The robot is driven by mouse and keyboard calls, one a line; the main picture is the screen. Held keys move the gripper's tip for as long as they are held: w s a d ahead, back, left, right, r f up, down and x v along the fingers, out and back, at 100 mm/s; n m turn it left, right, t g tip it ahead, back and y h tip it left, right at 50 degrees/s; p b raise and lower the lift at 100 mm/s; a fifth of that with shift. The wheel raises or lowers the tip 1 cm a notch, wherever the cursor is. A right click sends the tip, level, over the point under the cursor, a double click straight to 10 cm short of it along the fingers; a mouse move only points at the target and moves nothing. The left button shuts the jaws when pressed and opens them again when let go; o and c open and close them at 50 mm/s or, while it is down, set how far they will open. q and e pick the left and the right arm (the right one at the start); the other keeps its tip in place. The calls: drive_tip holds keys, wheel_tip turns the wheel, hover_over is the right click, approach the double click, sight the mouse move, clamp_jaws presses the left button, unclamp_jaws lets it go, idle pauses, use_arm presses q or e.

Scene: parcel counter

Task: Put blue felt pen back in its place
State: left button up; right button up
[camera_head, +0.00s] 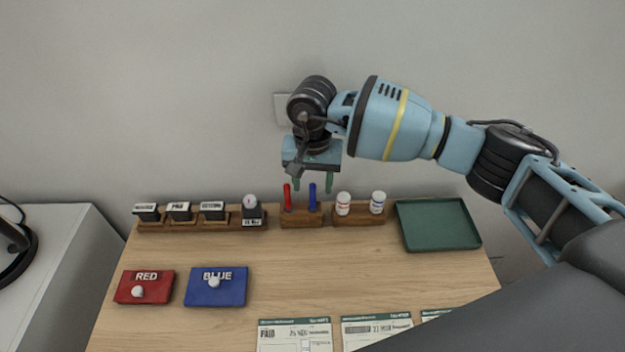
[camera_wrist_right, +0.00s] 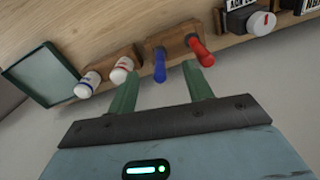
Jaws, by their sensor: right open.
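The blue felt pen (camera_head: 312,196) stands upright in the right part of the small wooden pen holder (camera_head: 301,218). The red felt pen (camera_head: 287,197) stands upright beside it on the left. My right gripper (camera_head: 312,188) is open above and around the area of the pens, with its fingers pointing down. In the right wrist view the blue pen (camera_wrist_right: 160,66) shows between the two open green fingers (camera_wrist_right: 163,98), apart from both, and the red pen (camera_wrist_right: 201,52) is near one fingertip. Nothing is held. My left gripper is not in view.
Several stamps (camera_head: 180,211) stand in a row left of the holder. Two white bottles (camera_head: 343,203) sit in a rack on its right, then a green tray (camera_head: 438,224). Red (camera_head: 145,286) and blue (camera_head: 216,286) ink pads and paper forms (camera_head: 294,334) lie nearer. The table's middle is clear.

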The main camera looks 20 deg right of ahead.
drive_tip(key=shift+r, duration=3.9)
drive_tip(key=shift+s, duration=0.1)
